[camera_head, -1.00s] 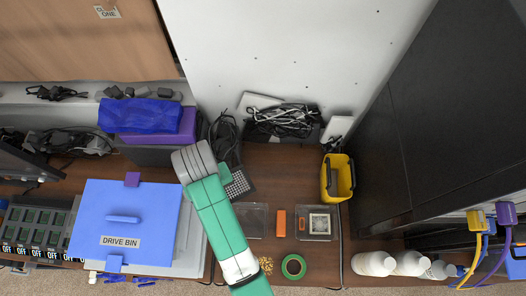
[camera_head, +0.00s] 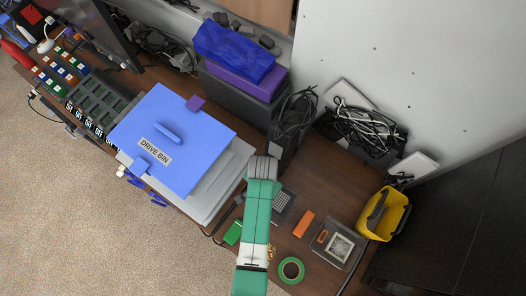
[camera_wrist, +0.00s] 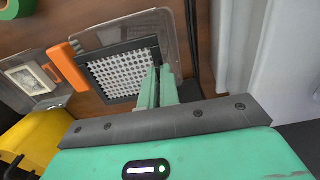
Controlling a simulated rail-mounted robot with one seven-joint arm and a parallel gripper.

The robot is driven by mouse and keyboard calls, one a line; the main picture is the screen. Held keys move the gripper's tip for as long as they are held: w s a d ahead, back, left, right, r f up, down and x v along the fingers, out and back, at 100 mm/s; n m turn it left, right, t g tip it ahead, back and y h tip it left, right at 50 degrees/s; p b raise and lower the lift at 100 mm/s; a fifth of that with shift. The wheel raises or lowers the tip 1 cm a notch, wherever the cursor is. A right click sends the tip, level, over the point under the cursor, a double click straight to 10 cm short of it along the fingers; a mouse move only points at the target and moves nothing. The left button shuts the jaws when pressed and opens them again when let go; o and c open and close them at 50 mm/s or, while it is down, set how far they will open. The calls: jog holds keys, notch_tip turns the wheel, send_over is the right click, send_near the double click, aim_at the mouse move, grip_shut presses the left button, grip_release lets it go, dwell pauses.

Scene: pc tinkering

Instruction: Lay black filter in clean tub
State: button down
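The black filter (camera_wrist: 118,72), a black-framed square with a pale perforated face, hangs at the fingertips of my gripper (camera_wrist: 158,88) in the wrist view. The fingers are close together on its near edge. A clear empty-looking tub (camera_wrist: 120,28) lies behind and partly under the filter; whether they touch cannot be told. In the head view the filter (camera_head: 284,202) shows just right of my arm, which hides the gripper. A second clear tub (camera_head: 318,255), with a white-framed square part and a small orange piece in it, also shows in the wrist view (camera_wrist: 47,98).
An orange block (camera_head: 304,224) lies between the tubs. Green tape (camera_head: 291,270) and brass-coloured bits (camera_head: 271,252) are near the front edge. A yellow caddy (camera_head: 384,214) stands right, the blue drive bin (camera_head: 185,125) left. Cables (camera_head: 365,130) lie behind.

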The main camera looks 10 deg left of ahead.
jog(key=shift+r, duration=0.1)
jog(key=shift+s+r+p, duration=0.1)
jog(key=shift+p, duration=0.35)
notch_tip(320, 180, down, 10)
jog(key=b, duration=0.7)
jog(key=shift+r, duration=0.25)
jog(key=shift+f+b, duration=0.4)
jog(key=shift+b, duration=0.05)
jog(key=c, duration=1.6)
grip_release()
jog(key=shift+o, duration=0.2)
notch_tip(320, 180, up, 8)
jog(key=shift+f+p, duration=0.1)
jog(key=shift+p, duration=0.55)
